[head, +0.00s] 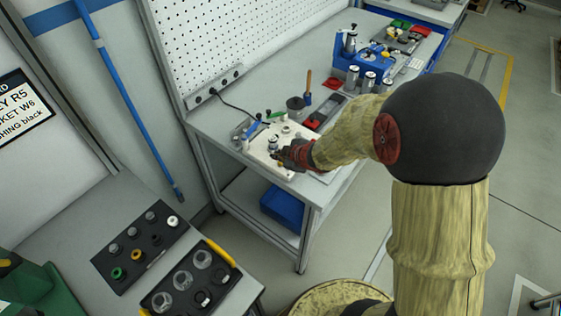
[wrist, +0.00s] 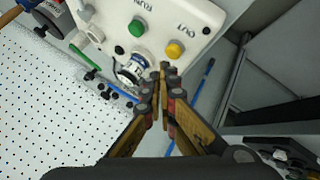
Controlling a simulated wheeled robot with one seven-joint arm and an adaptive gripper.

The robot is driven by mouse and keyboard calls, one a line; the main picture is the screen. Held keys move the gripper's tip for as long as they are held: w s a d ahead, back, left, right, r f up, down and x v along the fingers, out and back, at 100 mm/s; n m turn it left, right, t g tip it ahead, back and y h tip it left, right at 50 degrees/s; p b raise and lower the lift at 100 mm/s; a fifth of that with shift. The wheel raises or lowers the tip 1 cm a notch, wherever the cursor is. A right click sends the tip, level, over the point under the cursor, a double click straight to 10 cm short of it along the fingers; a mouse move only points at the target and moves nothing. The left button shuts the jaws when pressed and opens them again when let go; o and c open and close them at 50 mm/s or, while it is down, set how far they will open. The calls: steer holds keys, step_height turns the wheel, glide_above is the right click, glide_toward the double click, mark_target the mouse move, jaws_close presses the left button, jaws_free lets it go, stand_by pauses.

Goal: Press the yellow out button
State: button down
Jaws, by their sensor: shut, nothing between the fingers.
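The yellow button (wrist: 174,49) is a small round button on a white box (wrist: 185,12), beside black lettering that seems to read OUT. A green button (wrist: 136,28) sits on the same face. My gripper (wrist: 164,72) is shut and empty, its fingertips just below the yellow button in the wrist view; I cannot tell whether they touch the box. A round metal-and-white part (wrist: 133,70) is just left of the fingertips. In the head view the white box (head: 262,157) is on the workbench, with my gripper (head: 281,156) over its near right part. The yellow button is hard to make out there.
The workbench (head: 225,125) has a pegboard (head: 235,35) behind it. Clamps, a dark cup (head: 295,104) and red trays stand close to the box. A cart at lower left holds two dark trays (head: 120,275) of round parts.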

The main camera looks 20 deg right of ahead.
mark_target(279, 163)
steer(key=shift+r+p, duration=2.6)
steer(key=shift+f, duration=0.1)
